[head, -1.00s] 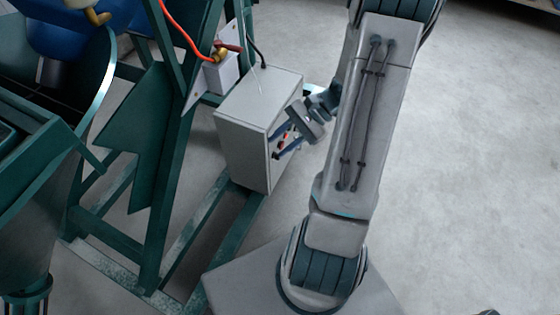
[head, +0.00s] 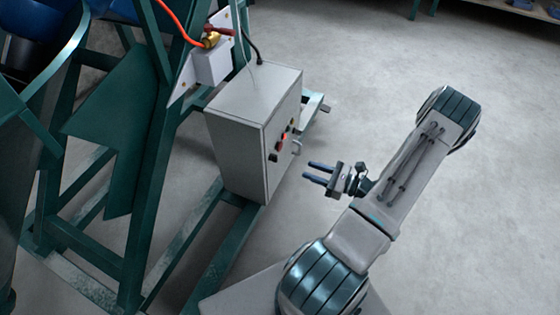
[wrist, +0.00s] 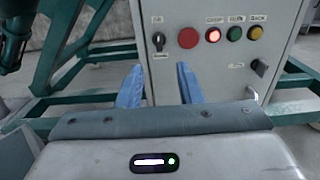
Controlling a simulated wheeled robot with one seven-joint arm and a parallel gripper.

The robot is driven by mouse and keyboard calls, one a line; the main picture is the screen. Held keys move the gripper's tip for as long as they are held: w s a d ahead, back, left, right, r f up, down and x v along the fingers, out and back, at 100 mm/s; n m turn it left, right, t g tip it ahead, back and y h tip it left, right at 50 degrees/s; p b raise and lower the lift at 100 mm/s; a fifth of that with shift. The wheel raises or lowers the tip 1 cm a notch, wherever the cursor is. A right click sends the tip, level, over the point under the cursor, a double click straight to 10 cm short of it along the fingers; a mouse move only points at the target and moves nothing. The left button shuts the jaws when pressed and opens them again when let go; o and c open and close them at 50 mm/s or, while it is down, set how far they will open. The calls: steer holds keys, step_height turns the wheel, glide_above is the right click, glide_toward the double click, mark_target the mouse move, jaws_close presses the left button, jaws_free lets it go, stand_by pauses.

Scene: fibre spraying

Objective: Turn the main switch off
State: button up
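The grey control box (head: 235,150) stands on the green frame, with its panel facing my gripper. In the wrist view the panel (wrist: 225,75) shows a black rotary switch (wrist: 158,40) at the left of the control row. Its exact setting is too small to tell. To its right are a large red button (wrist: 188,38), a smaller red one (wrist: 213,35), a green one (wrist: 234,33) and a yellow one (wrist: 254,32). My gripper (head: 314,172) is open and empty, apart from the panel, with its fingers pointing at the box. In the wrist view the fingers (wrist: 157,85) are below the rotary switch.
A latch handle (wrist: 260,67) sticks out at the panel's lower right. Green frame beams (head: 205,255) run under and beside the box. A small grey box with a brass fitting (head: 210,62) is above it. Open floor (head: 470,200) lies to the right.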

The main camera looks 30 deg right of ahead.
mark_target(274, 158)
steer(key=b+x, duration=0.2)
steer(key=x, duration=1)
steer(key=c, duration=0.7)
